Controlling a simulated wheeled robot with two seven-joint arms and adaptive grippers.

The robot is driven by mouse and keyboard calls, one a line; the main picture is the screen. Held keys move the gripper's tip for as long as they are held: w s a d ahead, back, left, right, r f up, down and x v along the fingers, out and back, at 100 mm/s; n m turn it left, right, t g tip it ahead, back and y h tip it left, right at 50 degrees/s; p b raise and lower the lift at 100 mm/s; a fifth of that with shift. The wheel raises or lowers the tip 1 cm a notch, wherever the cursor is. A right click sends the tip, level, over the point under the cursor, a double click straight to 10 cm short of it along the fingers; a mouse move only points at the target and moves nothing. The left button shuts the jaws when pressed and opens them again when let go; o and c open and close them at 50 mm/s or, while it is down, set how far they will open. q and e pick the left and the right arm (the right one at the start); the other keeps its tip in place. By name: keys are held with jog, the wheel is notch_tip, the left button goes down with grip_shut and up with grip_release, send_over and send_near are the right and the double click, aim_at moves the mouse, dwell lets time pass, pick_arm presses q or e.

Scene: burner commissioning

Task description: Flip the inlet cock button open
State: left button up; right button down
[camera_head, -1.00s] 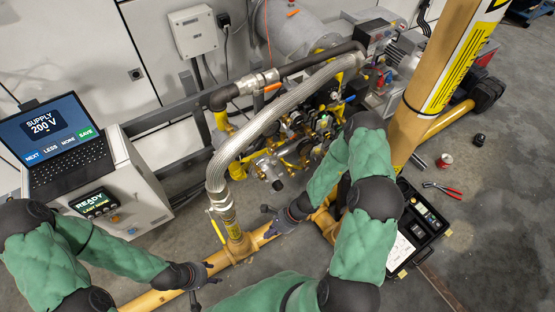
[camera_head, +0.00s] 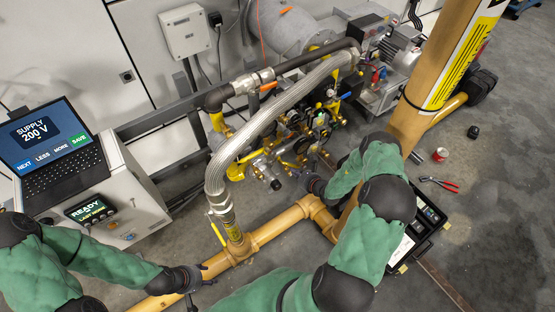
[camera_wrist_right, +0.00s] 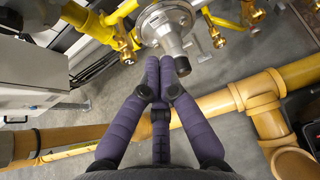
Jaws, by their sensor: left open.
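The gas train (camera_head: 290,145) stands in the middle of the head view, with yellow pipes, gauges and small brass fittings. I cannot pick out the inlet cock's button for certain. In the right wrist view, small brass cocks (camera_wrist_right: 217,38) show beside a round grey regulator (camera_wrist_right: 168,25). My right gripper (camera_head: 312,180) is low in front of the train. In the right wrist view its purple fingers (camera_wrist_right: 167,65) are drawn together, empty, with tips just below the regulator; I cannot tell whether they touch it. My left gripper (camera_head: 203,280) is open and empty over the yellow floor pipe.
A braided hose (camera_head: 217,172) rises from the floor pipe (camera_head: 270,230), beside a yellow lever (camera_head: 217,234). A laptop (camera_head: 52,150) on a grey cabinet (camera_head: 135,185) is at left. A black toolcase (camera_head: 428,225) and red pliers (camera_head: 440,184) lie on the floor at right.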

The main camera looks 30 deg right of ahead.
jog(key=shift+w+f, duration=0.1)
jog(key=b, duration=0.7)
send_near(273, 154)
jog(key=w+f, duration=0.5)
jog(key=f, duration=0.1)
jog(key=shift+w+d, duration=0.2)
jog(key=shift+d, duration=0.05)
jog(key=shift+p, duration=0.3)
